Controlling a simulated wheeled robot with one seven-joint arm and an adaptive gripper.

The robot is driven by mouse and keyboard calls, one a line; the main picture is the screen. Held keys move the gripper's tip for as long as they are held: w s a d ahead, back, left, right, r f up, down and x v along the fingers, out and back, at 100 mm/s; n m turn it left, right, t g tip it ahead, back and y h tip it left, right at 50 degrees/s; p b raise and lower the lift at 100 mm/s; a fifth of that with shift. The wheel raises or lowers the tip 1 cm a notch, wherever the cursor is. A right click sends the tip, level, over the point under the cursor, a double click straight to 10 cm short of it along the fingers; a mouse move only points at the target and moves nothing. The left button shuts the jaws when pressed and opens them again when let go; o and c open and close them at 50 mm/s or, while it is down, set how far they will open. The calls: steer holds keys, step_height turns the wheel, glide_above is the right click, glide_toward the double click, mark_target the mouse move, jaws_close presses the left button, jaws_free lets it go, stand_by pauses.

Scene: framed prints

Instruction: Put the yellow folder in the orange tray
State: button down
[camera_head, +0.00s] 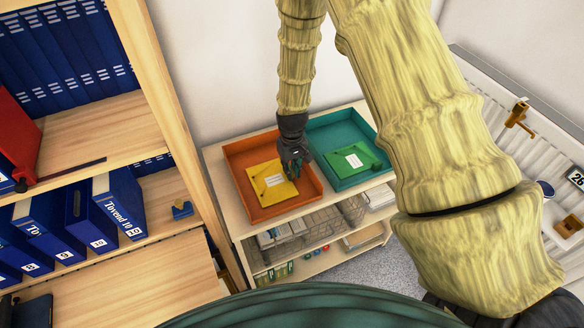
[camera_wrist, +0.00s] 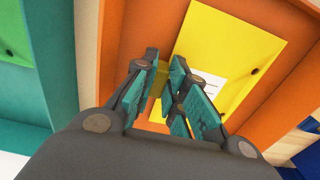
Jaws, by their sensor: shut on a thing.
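The yellow folder (camera_head: 268,187) is inside the orange tray (camera_head: 239,147), with a white label on its face. It lies at a slant to the tray's walls. In the wrist view, the teal-padded fingers of my gripper (camera_wrist: 165,65) are close together at the edge of the yellow folder (camera_wrist: 240,40), with the orange tray (camera_wrist: 122,35) beneath. The exact contact between the fingertips is partly hidden.
A green tray (camera_head: 322,132) with a green folder (camera_head: 362,158) stands right beside the orange tray on a low shelf unit (camera_head: 217,165). Wire baskets are on the shelf below. A wooden bookcase (camera_head: 165,100) with blue binders stands at left; a radiator (camera_head: 520,150) is at right.

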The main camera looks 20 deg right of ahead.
steer(key=shift+f, duration=0.15)
steer(key=c, duration=1.5)
jaws_free()
steer(key=shift+o, duration=0.2)
step_height(320, 180, up, 12)
steer(key=b, duration=0.4)
steer(key=s+a+f, duration=0.1)
steer(key=s+f, duration=1.3)
steer(key=s, duration=0.4)
steer(key=s+a+f, duration=0.1)
steer(key=s+f, duration=1.3)
steer(key=s, duration=0.4)
steer(key=shift+a+m, duration=0.25)
steer(key=shift+m, duration=0.05)
